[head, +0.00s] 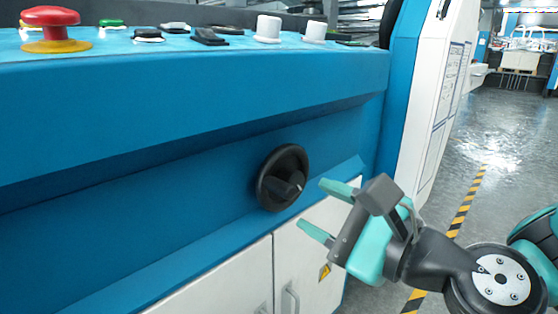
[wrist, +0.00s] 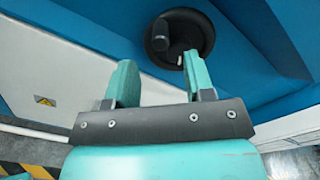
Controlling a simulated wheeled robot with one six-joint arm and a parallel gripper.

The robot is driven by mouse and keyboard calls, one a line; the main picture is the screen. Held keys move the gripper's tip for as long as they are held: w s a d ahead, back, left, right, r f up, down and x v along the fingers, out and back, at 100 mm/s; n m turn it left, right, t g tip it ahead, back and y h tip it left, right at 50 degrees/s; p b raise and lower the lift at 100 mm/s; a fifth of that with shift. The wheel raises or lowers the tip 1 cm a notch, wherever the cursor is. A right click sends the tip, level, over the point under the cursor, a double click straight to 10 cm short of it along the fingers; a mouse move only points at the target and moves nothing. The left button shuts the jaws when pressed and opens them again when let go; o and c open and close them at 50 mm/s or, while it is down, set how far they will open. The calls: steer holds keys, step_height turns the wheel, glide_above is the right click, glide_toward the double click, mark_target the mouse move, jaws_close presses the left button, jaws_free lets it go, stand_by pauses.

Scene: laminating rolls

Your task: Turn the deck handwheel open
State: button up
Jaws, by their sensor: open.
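The black deck handwheel (head: 282,177) is on the sloping blue front panel of the machine, below the control deck. It has a dark knob or handle standing out from its face. My gripper (head: 318,205) is to the right of the wheel, its teal fingers open and pointing toward it, apart from it. In the wrist view the handwheel (wrist: 179,36) is beyond the fingertips, mostly past the right finger, with its handle toward the upper left. My gripper (wrist: 158,75) is empty there. The lower part of the wheel is partly covered by the right finger.
A red emergency button (head: 54,28) and several switches sit on the blue control deck (head: 200,50) above. White cabinet doors (head: 236,286) with handles are below the wheel. Open grey floor (head: 500,140) with a yellow-black stripe (head: 462,213) lies to the right.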

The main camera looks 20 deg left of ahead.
mark_target(290, 190)
steer(key=p+x, duration=0.1)
steer(key=x, duration=0.1)
steer(key=p+x, duration=0.3)
steer(key=x, duration=0.1)
steer(key=shift+w+a+r, duration=0.1)
steer(key=shift+a+r, duration=0.15)
steer(key=shift+a, duration=0.1)
steer(key=shift+w+a+f+p, duration=0.1)
steer(key=shift+w+a+p, duration=0.1)
steer(key=shift+a+p, duration=0.15)
steer(key=shift+w+a+f+p, duration=0.15)
steer(key=shift+a+p, duration=0.05)
steer(key=shift+a, duration=0.2)
jaws_close()
